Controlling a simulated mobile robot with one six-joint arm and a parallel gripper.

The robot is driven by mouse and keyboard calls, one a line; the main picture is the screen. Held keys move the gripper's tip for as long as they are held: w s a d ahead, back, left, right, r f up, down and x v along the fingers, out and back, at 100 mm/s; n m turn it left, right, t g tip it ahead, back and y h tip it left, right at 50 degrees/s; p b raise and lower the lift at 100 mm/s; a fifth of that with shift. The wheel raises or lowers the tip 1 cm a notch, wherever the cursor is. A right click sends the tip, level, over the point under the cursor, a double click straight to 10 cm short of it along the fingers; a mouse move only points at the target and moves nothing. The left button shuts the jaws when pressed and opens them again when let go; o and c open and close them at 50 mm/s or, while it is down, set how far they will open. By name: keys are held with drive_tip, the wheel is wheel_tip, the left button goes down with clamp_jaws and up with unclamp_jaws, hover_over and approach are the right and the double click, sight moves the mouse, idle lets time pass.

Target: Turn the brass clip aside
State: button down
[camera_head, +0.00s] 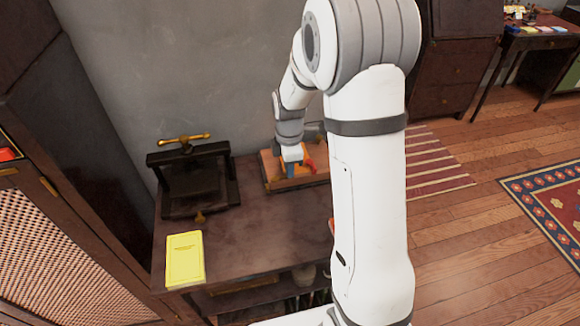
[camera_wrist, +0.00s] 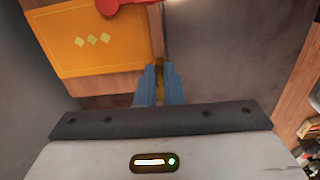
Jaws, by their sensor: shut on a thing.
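The brass clip (camera_wrist: 159,70) shows as a narrow golden strip between my fingertips in the wrist view; most of it is hidden by the fingers. My gripper (camera_wrist: 158,82) has blue fingers and is shut on the clip. In the head view my gripper (camera_head: 290,168) points down at the front left part of a wooden base on the bench. The clip cannot be made out in the head view.
A red part (camera_wrist: 121,6) lies at the orange panel's far edge. A dark press with a brass handle (camera_head: 185,139) stands left on the bench (camera_head: 265,225). A yellow booklet (camera_head: 185,258) lies at the bench's front left. The bench middle is clear.

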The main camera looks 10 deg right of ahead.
drive_tip(key=shift+n, duration=0.3)
drive_tip(key=c, duration=1.6)
unclamp_jaws()
drive_tip(key=shift+o, duration=0.2)
drive_tip(key=shift+r, duration=0.1)
wheel_tip(320, 180, up, 8)
drive_tip(key=shift+f, duration=0.15)
